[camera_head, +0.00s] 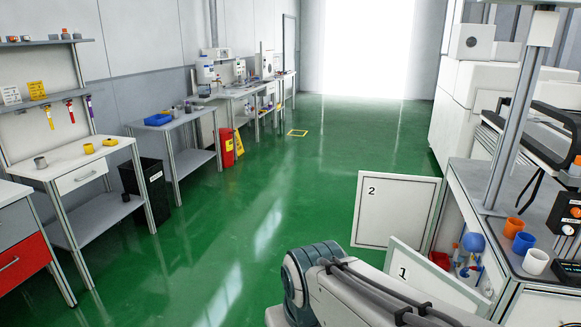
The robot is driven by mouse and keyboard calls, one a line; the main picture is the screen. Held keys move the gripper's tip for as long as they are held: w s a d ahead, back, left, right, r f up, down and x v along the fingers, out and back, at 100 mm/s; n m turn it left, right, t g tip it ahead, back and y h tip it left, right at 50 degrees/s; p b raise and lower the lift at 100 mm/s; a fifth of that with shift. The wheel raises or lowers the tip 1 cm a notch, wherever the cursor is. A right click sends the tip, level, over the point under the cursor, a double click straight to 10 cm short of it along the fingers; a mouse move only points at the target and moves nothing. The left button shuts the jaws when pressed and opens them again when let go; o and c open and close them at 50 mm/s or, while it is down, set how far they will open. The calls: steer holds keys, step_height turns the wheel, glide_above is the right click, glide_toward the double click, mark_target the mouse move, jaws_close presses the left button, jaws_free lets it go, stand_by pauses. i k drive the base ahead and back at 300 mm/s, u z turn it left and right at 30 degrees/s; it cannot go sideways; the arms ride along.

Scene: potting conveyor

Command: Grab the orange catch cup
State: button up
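An orange cup (513,227) stands upright on the grey top of the workbench (505,250) at the right. A blue cup (523,243) and a white cup (535,262) stand in front of it in a row along the bench's left edge. Part of my arm shows at the bottom middle, left of this bench. My gripper is outside the picture, so its fingers and anything in them are hidden.
Open cabinet doors marked 2 (394,212) and 1 (432,274) stick out from the right bench into the floor space. A metal post (513,120) rises behind the cups. The green floor (260,215) in the middle is clear. Benches line the left wall.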

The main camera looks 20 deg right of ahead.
mark_target(513, 229)
steer(key=z, duration=0.45)
steer(key=i, duration=1.4)
steer(key=z, duration=1.9)
steer(key=i, duration=0.9)
steer(key=z, duration=0.75)
